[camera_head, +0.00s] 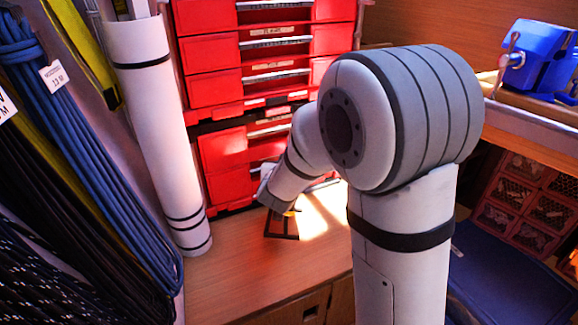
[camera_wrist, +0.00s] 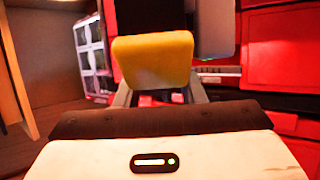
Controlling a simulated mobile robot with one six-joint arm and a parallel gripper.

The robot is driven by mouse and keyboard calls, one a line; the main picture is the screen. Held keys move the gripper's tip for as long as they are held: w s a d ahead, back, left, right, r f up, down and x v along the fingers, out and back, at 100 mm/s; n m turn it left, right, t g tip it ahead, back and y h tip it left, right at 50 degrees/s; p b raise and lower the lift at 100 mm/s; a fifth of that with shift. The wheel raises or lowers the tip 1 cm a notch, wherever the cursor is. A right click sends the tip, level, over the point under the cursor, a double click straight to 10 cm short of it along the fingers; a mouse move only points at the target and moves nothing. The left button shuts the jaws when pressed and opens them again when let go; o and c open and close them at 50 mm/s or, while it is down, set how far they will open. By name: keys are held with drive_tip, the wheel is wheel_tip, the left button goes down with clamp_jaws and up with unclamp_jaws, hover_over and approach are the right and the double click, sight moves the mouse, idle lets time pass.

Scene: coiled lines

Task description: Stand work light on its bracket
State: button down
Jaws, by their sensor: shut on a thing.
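The work light shows as a yellow and black body (camera_wrist: 152,60) close in front of my gripper (camera_wrist: 157,92) in the wrist view. My gripper is shut on it. In the head view my gripper (camera_head: 274,202) is at the far end of my arm, low over the wooden bench in front of the red drawers. A little yellow of the work light (camera_head: 291,212) shows beside it. A dark open frame (camera_head: 282,235), seemingly its bracket, shows below at the bench top. I cannot tell whether the frame bears on the bench. My gripper hides most of the light.
Red drawers (camera_head: 215,110) stand close behind. A white tube (camera_head: 160,150) with dark bands and coiled blue line (camera_head: 85,140) are at the left. The wooden bench (camera_head: 235,285) is clear in front, with a bright patch (camera_head: 325,212) right of the gripper.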

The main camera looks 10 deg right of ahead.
drive_tip(key=shift+f+b, duration=0.8)
drive_tip(key=shift+f, duration=1.1)
drive_tip(key=shift+f, duration=0.15)
drive_tip(key=c, duration=1.4)
unclamp_jaws()
drive_tip(key=shift+f, duration=0.2)
drive_tip(key=o, duration=0.5)
drive_tip(key=shift+r, duration=0.1)
